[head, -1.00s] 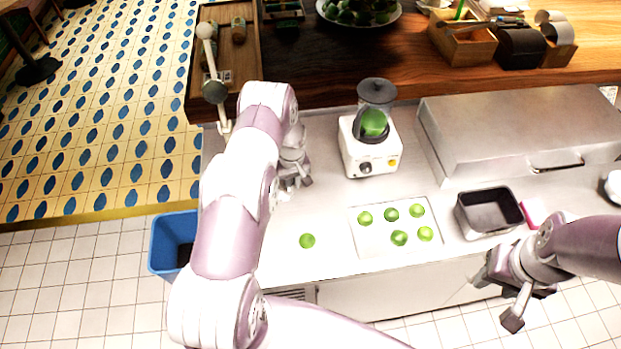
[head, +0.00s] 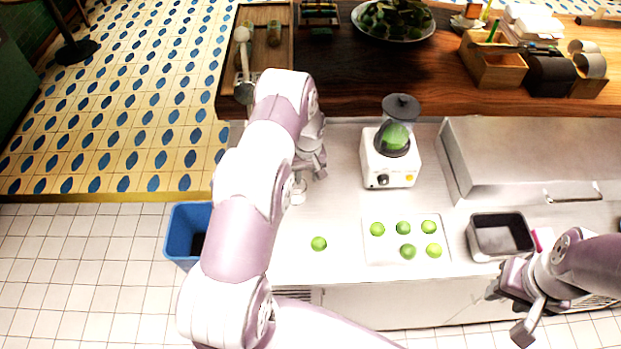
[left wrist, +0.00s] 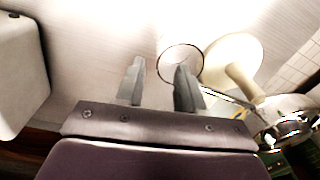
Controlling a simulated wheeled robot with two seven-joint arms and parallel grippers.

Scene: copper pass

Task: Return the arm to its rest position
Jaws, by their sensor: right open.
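My left arm reaches across the counter from the lower left in the head view and hides part of it. My left gripper (head: 318,172) is above the counter, left of the white blender (head: 390,160). In the left wrist view its two fingers (left wrist: 160,85) are apart with nothing seen held between them. A clear round rim (left wrist: 180,48) shows just beyond the right finger, beside a cream round part (left wrist: 228,58); I cannot tell whether the finger touches the rim. My right gripper (head: 508,308) is open and empty, in front of the counter at the lower right.
Several limes lie on a white tray (head: 385,257), with one lime (head: 318,243) left of it. A dark metal pan (head: 500,238) stands right of the tray. A blue bin (head: 180,235) stands left of the counter. A long-handled metal tool (head: 243,65) rises beside my left arm.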

